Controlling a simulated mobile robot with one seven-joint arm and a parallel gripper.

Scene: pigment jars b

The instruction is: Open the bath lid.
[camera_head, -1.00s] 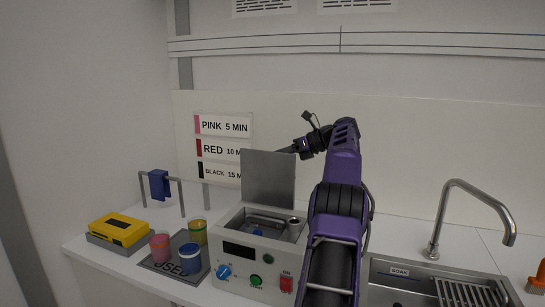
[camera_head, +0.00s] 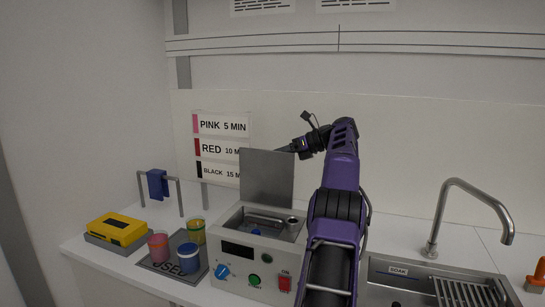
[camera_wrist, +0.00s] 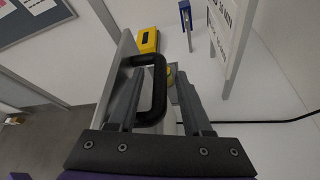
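The bath (camera_head: 258,255) is a white box with a dial, a green button and a red switch on its front. Its grey lid (camera_head: 267,178) stands upright at the back, and the basin is uncovered. In the wrist view the lid (camera_wrist: 126,52) shows nearly edge-on, with a black D-shaped handle (camera_wrist: 158,88) on it. In the head view my gripper's fingertips are hidden behind the lid.
Pink, yellow-green and blue jars (camera_head: 189,258) stand on a grey mat left of the bath. A yellow box (camera_head: 118,228) and a rack with a blue clip (camera_head: 157,184) are further left. A sink with a tall tap (camera_head: 437,215) lies to the right.

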